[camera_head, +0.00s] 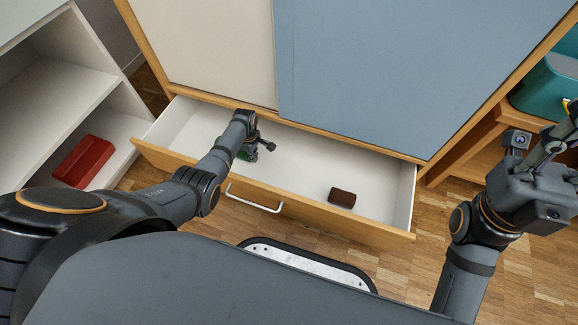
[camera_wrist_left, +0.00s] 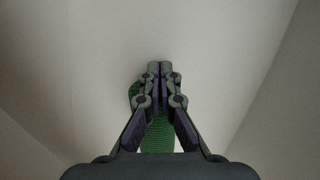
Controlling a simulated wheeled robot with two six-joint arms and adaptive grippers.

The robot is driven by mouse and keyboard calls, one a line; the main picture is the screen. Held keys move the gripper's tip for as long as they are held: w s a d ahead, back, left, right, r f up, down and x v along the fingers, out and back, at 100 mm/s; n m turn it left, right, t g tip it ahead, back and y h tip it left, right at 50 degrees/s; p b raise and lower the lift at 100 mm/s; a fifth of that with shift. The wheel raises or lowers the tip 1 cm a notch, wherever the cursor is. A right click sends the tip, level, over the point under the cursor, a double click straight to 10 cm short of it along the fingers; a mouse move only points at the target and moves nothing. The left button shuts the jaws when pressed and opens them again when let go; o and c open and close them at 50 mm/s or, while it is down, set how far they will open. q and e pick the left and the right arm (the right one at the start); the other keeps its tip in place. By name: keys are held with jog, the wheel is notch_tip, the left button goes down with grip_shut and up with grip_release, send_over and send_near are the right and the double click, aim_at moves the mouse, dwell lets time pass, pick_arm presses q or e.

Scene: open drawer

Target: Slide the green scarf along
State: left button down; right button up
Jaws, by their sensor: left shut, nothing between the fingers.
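The green scarf (camera_head: 246,155) lies in the open drawer (camera_head: 400,200), left of its middle, mostly hidden by my left arm and gripper. In the left wrist view the knitted green scarf (camera_wrist_left: 158,138) shows beneath and between the fingers, with another bit at their left. My left gripper (camera_head: 262,147) reaches down into the drawer over the scarf. Its fingertips (camera_wrist_left: 160,68) are together with nothing between them. Whether they press on the scarf I cannot tell. My right gripper (camera_head: 566,128) is raised at the right edge, away from the drawer, and partly cut off.
A dark brown block (camera_head: 342,197) lies in the drawer's right part. The drawer's front has a pale handle (camera_head: 253,200). A cabinet with a blue panel (camera_head: 390,70) stands behind. A white shelf (camera_head: 65,95) with a red box (camera_head: 83,161) is at left, a teal bin (camera_head: 545,90) at right.

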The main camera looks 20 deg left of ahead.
pick_arm(q)
jog(key=a+b, duration=0.1)
jog(key=a, duration=0.6)
jog(key=a+b, duration=0.1)
jog(key=a, duration=0.2)
jog(key=shift+w+a+f+b, duration=0.2)
jog(key=shift+w+a+b, duration=0.1)
jog(key=shift+w, duration=0.1)
jog(key=shift+a+r, duration=0.15)
jog(key=shift+a, duration=0.3)
jog(key=shift+d, duration=0.1)
